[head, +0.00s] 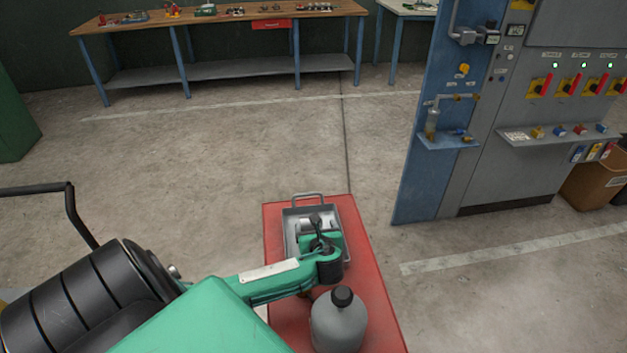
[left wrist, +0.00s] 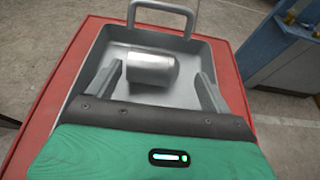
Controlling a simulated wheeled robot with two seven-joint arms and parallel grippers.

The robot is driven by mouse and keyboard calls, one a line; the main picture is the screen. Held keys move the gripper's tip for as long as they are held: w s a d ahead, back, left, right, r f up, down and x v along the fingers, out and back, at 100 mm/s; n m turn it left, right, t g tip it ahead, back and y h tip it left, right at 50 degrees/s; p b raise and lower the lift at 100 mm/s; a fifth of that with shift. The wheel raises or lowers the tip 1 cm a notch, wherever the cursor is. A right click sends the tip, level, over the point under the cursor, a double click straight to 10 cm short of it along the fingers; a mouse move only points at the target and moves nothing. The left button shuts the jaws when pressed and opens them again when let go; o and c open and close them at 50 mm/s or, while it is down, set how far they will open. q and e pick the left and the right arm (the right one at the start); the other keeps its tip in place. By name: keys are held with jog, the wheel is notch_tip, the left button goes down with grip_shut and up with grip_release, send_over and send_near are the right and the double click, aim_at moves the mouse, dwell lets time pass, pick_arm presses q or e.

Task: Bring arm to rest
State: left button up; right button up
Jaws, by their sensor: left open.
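My left arm comes in from the left in the head view, and its gripper (head: 315,222) is over the grey metal tray (head: 304,204) on the red-topped stand (head: 378,300). In the left wrist view the left gripper (left wrist: 158,72) is open, its two fingers spread apart and pointing into the tray (left wrist: 88,70). A silver cylinder (left wrist: 151,71) lies on its side on the tray floor, between and just beyond the fingertips; I cannot tell whether they touch it. The arm hides part of the tray in the head view. My right gripper is not in view.
A grey bottle with a black cap (head: 339,322) stands on the red top close to the arm. A blue and grey panel cabinet (head: 440,130) stands to the right. A workbench (head: 220,22) is at the back. The concrete floor between is clear.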

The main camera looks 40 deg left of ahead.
pick_arm(q)
jog(key=shift+s+d+r, duration=0.2)
jog(key=shift+s+d, duration=0.05)
jog(key=shift+d, duration=0.05)
jog(key=shift+r, duration=0.1)
jog(key=shift+r, duration=0.1)
